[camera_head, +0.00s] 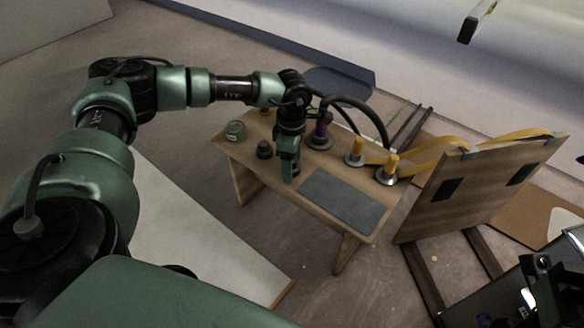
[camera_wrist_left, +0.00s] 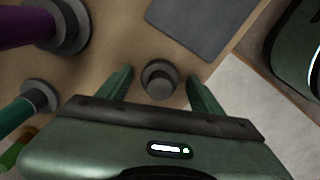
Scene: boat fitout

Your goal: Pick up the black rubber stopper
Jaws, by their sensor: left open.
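A small dark round stopper (camera_wrist_left: 160,80) with a wider base stands on the wooden bench, seen from above in the left wrist view. My left gripper (camera_wrist_left: 160,74) is open, with one green finger on each side of the stopper and a gap on both sides. In the head view my left gripper (camera_head: 289,178) points down over the bench and hides what is directly behind it. Part of my right arm shows at the lower right of the head view; its fingers are not clear.
A teal-handled tool (camera_wrist_left: 17,115) is near the gripper. A wooden panel (camera_head: 480,185) stands right.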

